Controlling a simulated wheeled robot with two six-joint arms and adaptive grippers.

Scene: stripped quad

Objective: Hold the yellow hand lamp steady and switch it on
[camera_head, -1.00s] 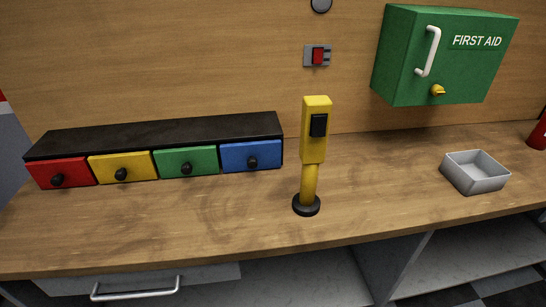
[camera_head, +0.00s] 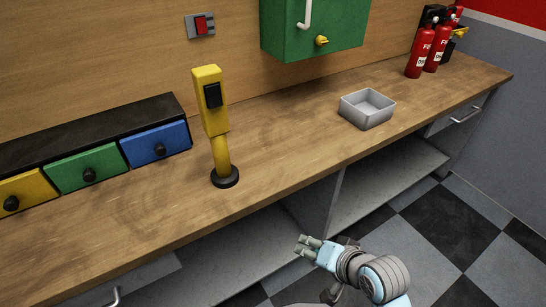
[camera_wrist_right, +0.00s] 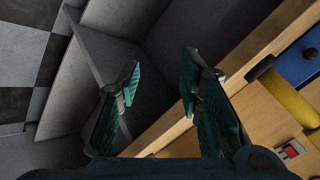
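The yellow hand lamp (camera_head: 211,105) stands upright on its round black base (camera_head: 225,177) on the wooden counter. A black switch (camera_head: 213,95) is on its front face. In the right wrist view part of the yellow lamp (camera_wrist_right: 288,98) shows at the right edge. My right gripper (camera_head: 304,246) is in front of and below the counter edge, apart from the lamp. In the right wrist view its fingers (camera_wrist_right: 162,85) are spread with nothing between them. My left gripper does not show.
A drawer unit with a blue drawer (camera_head: 156,145) stands left of the lamp. A grey tray (camera_head: 367,110) is to its right, under a green first-aid cabinet (camera_head: 312,27). Fire extinguishers (camera_head: 420,50) stand at the far right. Open shelves (camera_head: 385,185) lie below the counter.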

